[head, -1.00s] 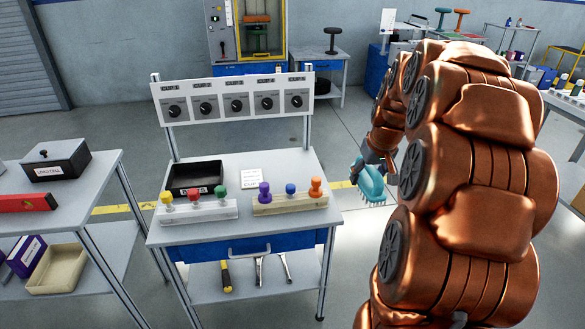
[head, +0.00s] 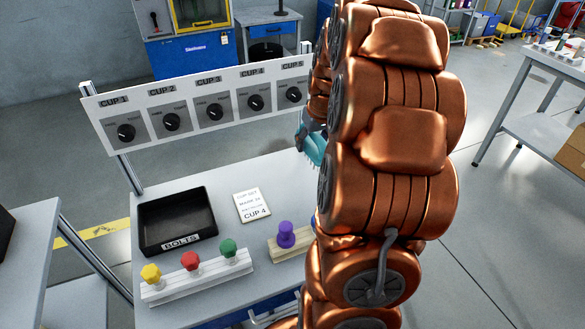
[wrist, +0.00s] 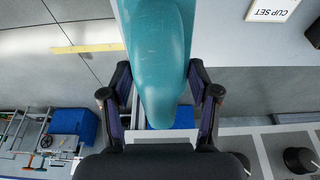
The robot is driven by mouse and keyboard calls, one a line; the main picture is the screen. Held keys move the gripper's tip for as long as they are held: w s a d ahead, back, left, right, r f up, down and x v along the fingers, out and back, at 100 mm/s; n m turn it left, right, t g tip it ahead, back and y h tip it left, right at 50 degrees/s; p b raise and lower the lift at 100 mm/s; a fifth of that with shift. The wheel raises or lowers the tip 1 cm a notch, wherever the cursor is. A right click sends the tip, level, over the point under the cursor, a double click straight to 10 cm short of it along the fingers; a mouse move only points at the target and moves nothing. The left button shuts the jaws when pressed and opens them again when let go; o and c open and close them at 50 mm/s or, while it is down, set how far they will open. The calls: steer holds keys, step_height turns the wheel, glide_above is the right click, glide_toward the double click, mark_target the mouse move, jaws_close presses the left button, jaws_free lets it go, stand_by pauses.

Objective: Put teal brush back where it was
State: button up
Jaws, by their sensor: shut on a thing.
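The teal brush (head: 312,148) is in my gripper, at the right edge of the grey workbench (head: 270,180) in the head view. My arm hides most of the gripper there. In the wrist view the brush (wrist: 160,60) fills the upper middle, and my gripper (wrist: 160,95) is shut on it with one finger on each side. The brush is above the bench edge, partly over the floor. What lies under and behind my arm is hidden.
The bench holds a black bolts tray (head: 178,250), a cup set card (head: 252,205), a white rack (head: 198,275) with yellow, red and green knobs, and a wooden rack (head: 276,246) with a purple knob. A dial panel (head: 200,108) stands behind.

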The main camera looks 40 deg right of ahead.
steer(key=shift+w+a+f, duration=0.1)
steer(key=shift+w+f, duration=0.2)
steer(key=shift+f, duration=0.45)
step_height(320, 180, down, 9)
steer(key=shift+r+p, duration=0.1)
steer(key=shift+p, duration=0.25)
steer(key=shift+s+f, duration=0.1)
steer(key=shift+f, duration=0.1)
steer(key=o, duration=1.2)
steer(key=shift+o, duration=0.2)
steer(key=shift+r, duration=0.1)
